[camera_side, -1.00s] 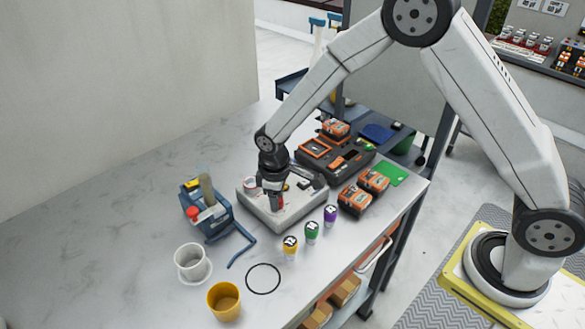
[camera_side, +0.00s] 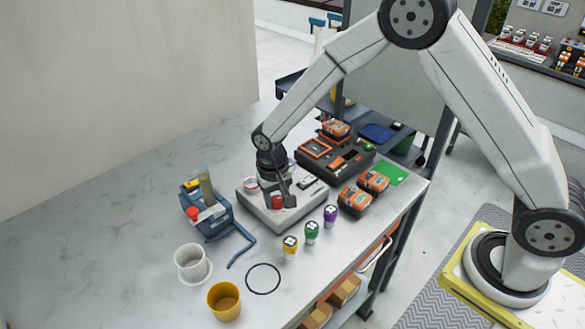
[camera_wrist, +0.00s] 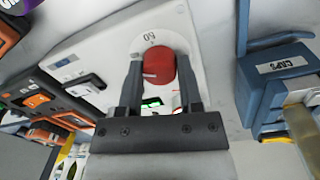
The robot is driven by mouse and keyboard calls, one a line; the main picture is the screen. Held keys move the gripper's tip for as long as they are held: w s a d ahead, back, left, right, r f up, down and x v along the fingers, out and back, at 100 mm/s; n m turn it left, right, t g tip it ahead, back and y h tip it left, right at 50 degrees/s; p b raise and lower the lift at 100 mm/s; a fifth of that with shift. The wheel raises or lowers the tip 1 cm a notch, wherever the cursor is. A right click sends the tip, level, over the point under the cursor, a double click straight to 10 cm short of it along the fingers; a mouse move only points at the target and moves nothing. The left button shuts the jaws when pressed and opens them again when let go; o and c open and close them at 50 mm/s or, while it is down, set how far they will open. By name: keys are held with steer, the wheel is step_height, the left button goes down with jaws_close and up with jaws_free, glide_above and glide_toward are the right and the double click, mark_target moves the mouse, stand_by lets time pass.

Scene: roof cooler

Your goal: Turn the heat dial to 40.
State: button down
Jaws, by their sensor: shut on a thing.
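The red heat dial (camera_wrist: 158,66) sits on a white box-shaped unit (camera_side: 262,211) on the bench. My gripper (camera_wrist: 160,72) is shut on the dial, one dark finger on each side. A small green-lit patch (camera_wrist: 152,102) shows behind the gripper. The rest of the scale is hidden or too small to read.
A blue tool (camera_side: 208,213) with a long handle stands left of the unit. Yellow, green and purple capped bottles (camera_side: 311,231) stand in front. Orange-black battery packs (camera_side: 355,197) are to the right. A white cup (camera_side: 191,262) and yellow cup (camera_side: 224,302) stand front left.

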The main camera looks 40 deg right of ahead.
mark_target(275, 199)
steer(key=shift+m, duration=0.4)
steer(key=shift+c, duration=1.3)
jaws_free()
steer(key=shift+r, duration=0.15)
steer(key=shift+a+r, duration=0.15)
steer(key=shift+r, duration=3.65)
steer(key=s+d+r+n+t, duration=0.1)
steer(key=s+d+n, duration=0.1)
steer(key=s+d, duration=0.3)
steer(key=s+d+r+n+t, duration=0.1)
steer(key=s+d, duration=0.4)
steer(key=s, duration=0.6)
steer(key=shift+s+d+n+t, duration=0.3)
steer(key=shift+n+t, duration=0.1)
